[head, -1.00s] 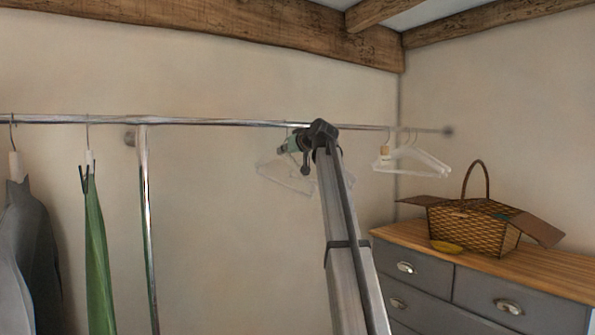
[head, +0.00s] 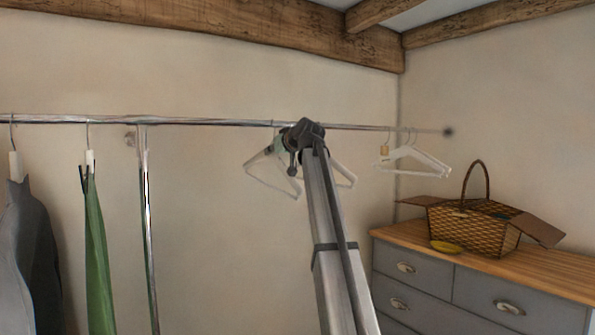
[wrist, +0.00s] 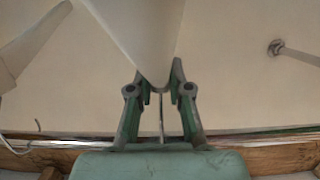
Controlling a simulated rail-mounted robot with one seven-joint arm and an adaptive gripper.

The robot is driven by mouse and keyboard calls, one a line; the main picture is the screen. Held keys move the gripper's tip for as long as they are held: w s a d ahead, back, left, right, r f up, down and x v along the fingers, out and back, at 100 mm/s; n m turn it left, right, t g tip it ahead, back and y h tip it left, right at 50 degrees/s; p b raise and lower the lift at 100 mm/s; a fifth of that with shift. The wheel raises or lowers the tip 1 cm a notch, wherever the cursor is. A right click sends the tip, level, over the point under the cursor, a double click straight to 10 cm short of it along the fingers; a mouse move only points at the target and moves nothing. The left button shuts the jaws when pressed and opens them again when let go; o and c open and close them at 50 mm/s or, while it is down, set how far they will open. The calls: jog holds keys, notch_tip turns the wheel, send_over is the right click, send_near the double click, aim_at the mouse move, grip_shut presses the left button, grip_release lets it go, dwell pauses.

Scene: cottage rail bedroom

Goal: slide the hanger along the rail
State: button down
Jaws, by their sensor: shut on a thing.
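A white hanger (head: 262,165) hangs from the metal rail (head: 215,122), near the middle of the head view. My arm hides part of it, and its other end (head: 344,174) shows to the right of the arm. In the wrist view the white hanger body (wrist: 140,35) fills the top middle, with its thin hook between my fingers. My gripper (wrist: 160,88) is shut on the hanger near the base of the hook, just beside the rail (wrist: 250,131). In the head view my gripper is mostly hidden behind my arm.
White hangers (head: 412,155) hang further right on the rail. To the left hang a green garment (head: 96,250) and a grey garment (head: 30,240), beyond a metal post (head: 148,220). A dresser (head: 420,285) with a wicker basket (head: 470,225) stands at right. The rail between post and held hanger is clear.

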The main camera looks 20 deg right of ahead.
jog(key=shift+s+a, duration=0.25)
jog(key=shift+a, duration=1.1)
jog(key=s+a, duration=0.1)
jog(key=a, duration=0.8)
jog(key=s+a, duration=0.2)
jog(key=a, duration=0.7)
jog(key=shift+s+p, duration=0.3)
dwell(0.6)
dwell(0.4)
jog(key=c, duration=1)
grip_release()
jog(key=shift+c, duration=0.6)
